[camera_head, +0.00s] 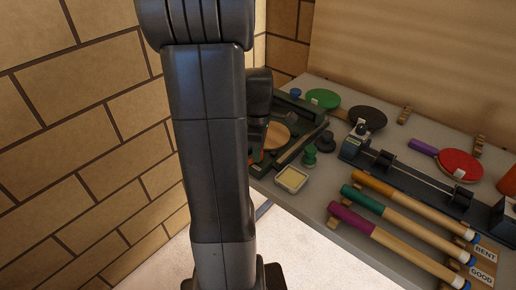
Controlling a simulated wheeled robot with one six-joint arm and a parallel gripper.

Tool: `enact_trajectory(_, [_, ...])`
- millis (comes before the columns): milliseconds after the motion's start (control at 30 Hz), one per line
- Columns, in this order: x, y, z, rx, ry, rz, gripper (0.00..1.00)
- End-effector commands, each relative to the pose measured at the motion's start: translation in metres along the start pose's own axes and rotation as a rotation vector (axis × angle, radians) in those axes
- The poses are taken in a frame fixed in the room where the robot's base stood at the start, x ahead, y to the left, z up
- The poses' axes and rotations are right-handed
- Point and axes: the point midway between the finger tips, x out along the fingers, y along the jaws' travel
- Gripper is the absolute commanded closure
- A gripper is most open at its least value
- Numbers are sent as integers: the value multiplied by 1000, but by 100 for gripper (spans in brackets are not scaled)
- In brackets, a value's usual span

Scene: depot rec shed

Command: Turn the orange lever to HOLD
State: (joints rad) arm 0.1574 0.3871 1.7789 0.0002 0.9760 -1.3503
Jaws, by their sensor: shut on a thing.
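My dark arm stands upright through the left-middle of the view and hides the near left end of the bench. Part of my wrist shows just to the right of it, but the jaws are hidden behind the arm. A small orange sliver (261,156) shows at the arm's right edge, beside a dark green device; I cannot tell whether it is the orange lever. No HOLD mark can be read, and the lever's position is hidden.
The grey bench (322,203) carries a green paddle (322,98), a dark paddle (368,118), a red paddle (461,165), a small tray (291,179), a rod fixture (413,172) and several coloured-grip handles near BENT and GOOD labels (484,262). A brick wall (80,140) stands left.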

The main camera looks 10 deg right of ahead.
Motion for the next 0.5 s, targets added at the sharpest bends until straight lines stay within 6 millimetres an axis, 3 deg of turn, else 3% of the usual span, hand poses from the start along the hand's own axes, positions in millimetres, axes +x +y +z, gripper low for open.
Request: enact_trajectory(500, [-1,1,0,490,0,2,94])
